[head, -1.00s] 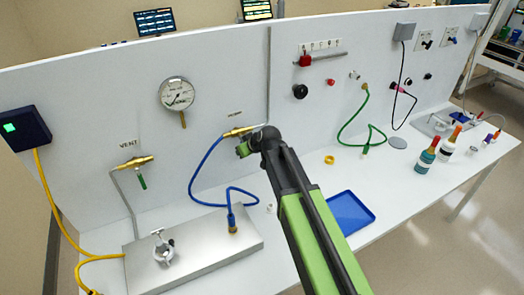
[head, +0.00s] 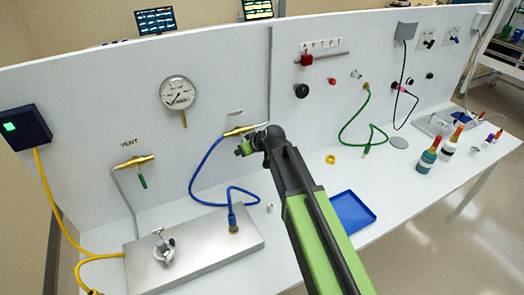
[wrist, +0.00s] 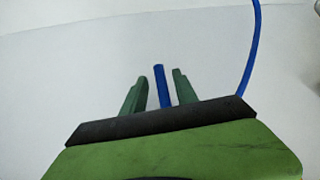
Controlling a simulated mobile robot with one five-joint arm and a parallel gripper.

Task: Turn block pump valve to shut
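The block pump valve's brass body (head: 240,131) is on the upright white panel, with the blue hose (head: 207,160) running down from its left end. My gripper (head: 245,148) is just below the brass body, hiding the handle in the head view. In the wrist view, a blue bar (wrist: 162,85), apparently the valve's handle, stands between the two green fingers of my gripper (wrist: 158,90). The fingers are apart, with a gap visible on either side of the bar. The handle's angle to the valve body cannot be told.
The vent valve (head: 137,162) with a green handle is to the left, below a round gauge (head: 177,93). A metal block (head: 195,245) with a clamp (head: 163,250) lies on the bench. A blue tray (head: 352,211) is right of my arm. Bottles (head: 427,158) stand farther right.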

